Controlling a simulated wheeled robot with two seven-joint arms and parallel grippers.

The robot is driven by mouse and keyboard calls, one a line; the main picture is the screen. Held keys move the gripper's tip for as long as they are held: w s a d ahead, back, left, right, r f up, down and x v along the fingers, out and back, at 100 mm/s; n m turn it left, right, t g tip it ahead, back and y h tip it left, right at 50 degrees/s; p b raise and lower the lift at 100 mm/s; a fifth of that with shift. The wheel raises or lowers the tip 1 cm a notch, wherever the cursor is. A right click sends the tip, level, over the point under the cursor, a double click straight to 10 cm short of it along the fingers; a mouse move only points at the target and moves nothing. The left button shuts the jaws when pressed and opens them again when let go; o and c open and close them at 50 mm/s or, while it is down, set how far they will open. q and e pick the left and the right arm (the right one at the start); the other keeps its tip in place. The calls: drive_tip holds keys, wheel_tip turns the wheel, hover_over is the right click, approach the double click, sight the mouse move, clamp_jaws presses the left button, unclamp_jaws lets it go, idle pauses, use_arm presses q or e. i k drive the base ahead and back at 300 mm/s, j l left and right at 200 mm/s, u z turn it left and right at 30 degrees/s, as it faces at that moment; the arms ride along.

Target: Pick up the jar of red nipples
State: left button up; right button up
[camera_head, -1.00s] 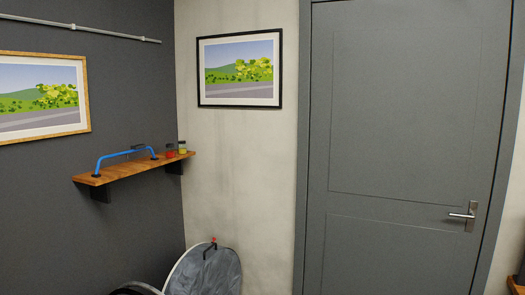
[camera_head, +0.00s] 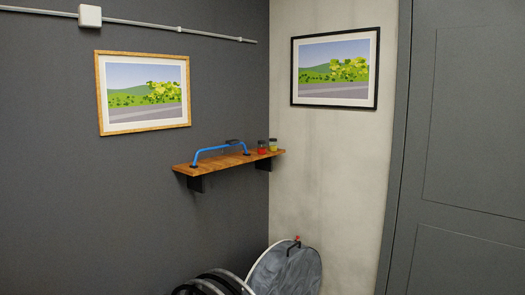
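The jar of red nipples (camera_head: 262,147) is small, with red contents and a dark lid. It stands upright on a wooden wall shelf (camera_head: 215,164) in the corner, near the shelf's right end. A similar jar with yellow contents (camera_head: 273,146) stands just to its right, close beside it. The shelf is some way off across the room. Neither of my grippers is in view.
A blue curved handle-like tool (camera_head: 220,148) lies on the shelf left of the jars. Below, on the floor side, are a grey round bag or cover (camera_head: 288,272) and dark wheels or tyres (camera_head: 213,284). A grey door (camera_head: 465,150) is at the right. Framed pictures hang above.

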sight(261, 146)
drive_tip(key=i+j+u, duration=0.1)
drive_tip(key=j, duration=0.2)
drive_tip(key=i+j+u, duration=0.15)
drive_tip(key=j, duration=0.15)
drive_tip(key=i+j+u, duration=0.1)
drive_tip(key=j, duration=0.15)
drive_tip(key=u, duration=1.8)
drive_tip(key=z, duration=2.3)
drive_tip(key=i+l+z, duration=0.3)
drive_tip(key=i, duration=0.95)
drive_tip(key=i+l+z, duration=0.1)
drive_tip(key=i+z, duration=0.2)
drive_tip(key=i, duration=1)
